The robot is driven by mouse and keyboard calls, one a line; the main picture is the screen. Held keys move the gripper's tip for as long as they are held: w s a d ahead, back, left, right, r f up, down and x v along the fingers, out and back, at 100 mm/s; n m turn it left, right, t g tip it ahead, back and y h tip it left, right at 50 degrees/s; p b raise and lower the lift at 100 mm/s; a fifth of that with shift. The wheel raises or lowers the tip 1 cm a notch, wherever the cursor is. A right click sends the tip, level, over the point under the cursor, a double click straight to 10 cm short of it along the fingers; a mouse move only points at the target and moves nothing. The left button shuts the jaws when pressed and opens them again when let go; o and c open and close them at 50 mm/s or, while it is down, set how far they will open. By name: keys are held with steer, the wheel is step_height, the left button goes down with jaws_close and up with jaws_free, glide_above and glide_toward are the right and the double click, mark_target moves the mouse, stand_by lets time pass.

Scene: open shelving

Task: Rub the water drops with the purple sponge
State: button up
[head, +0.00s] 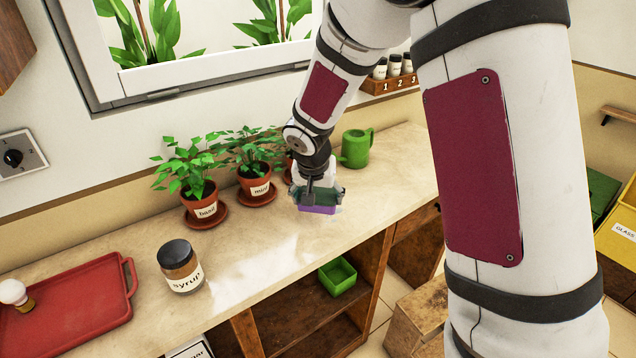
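The purple sponge (318,209) shows under my gripper (318,197), low over the counter near its front edge. The fingers sit around the sponge's upper, greenish part, and the gripper looks shut on it. A small pale glossy patch (339,210) on the counter right beside the sponge may be water drops; most of that spot is hidden by the gripper and sponge. I cannot tell whether the sponge touches the counter.
Potted basil (201,205) and mint (257,186) stand left of my gripper, and a green mug (356,148) stands behind it to the right. A syrup jar (181,267) and red tray (70,300) are at left. The counter between jar and gripper is clear.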

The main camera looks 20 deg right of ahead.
steer(key=shift+r+p, duration=0.6)
steer(key=shift+r, duration=0.55)
steer(key=shift+s+r+p, duration=0.1)
steer(key=shift+p, duration=1.65)
steer(key=shift+p, duration=0.6)
